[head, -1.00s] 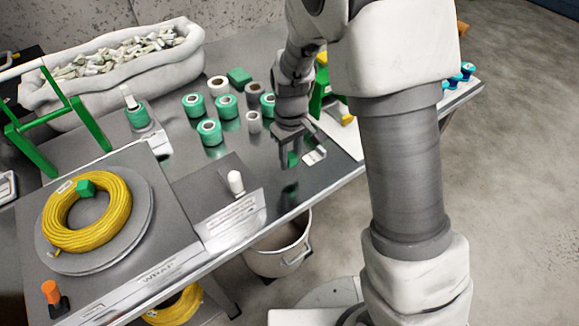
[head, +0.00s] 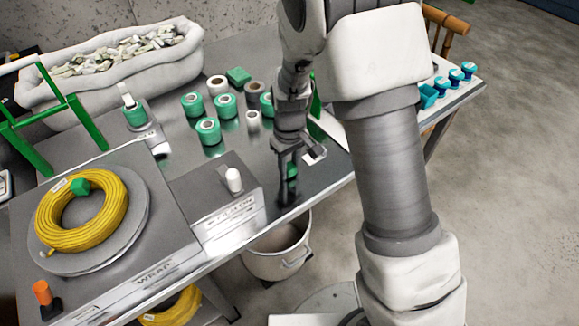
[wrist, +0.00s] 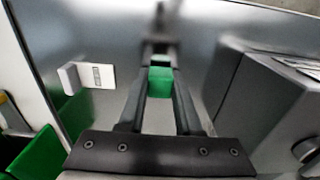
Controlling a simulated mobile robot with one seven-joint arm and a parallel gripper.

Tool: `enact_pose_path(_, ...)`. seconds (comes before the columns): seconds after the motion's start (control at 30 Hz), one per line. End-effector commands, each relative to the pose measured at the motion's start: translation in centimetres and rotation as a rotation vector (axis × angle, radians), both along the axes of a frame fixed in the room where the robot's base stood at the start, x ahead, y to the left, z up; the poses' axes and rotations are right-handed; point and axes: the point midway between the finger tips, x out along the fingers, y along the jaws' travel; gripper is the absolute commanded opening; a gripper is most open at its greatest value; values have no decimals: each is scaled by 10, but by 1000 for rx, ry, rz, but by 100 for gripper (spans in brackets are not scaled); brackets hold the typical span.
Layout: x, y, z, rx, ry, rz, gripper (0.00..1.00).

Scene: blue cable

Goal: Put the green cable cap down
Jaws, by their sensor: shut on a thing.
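The green cable cap (wrist: 160,80) is a small green block between the two dark fingers of my gripper (wrist: 159,68) in the wrist view. My gripper is shut on it. In the head view my gripper (head: 289,164) points down over the metal table (head: 237,150), near its front edge, with the green cap (head: 292,171) at its fingertips. I cannot tell whether the cap touches the table.
A grey box with a white knob (head: 233,180) stands left of my gripper. A small white bracket (wrist: 88,76) is close by on the other side. Several green and white tape rolls (head: 208,130) stand behind. Bare metal lies around the cap.

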Motion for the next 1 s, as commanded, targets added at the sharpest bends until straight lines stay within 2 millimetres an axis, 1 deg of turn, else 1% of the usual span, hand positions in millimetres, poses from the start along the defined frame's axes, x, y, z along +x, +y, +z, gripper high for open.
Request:
enact_pose_path(0.03,-1,0,-5,-1,2,-1,0)
enact_pose_path(0.17,-1,-1,-6,-2,2,-1,0)
enact_pose_path(0.2,-1,-1,-7,-2,3,-1,38)
enact_pose_path(0.33,-2,-1,-8,-3,4,-1,62)
enact_pose_path(0.47,-2,0,-4,-3,6,0,63)
enact_pose_path(0.57,-3,1,7,-2,7,2,63)
enact_pose_path(0.67,-1,1,28,1,2,2,63)
enact_pose_path(0.8,-1,1,64,1,0,1,63)
enact_pose_path(1.0,0,0,104,1,-2,0,63)
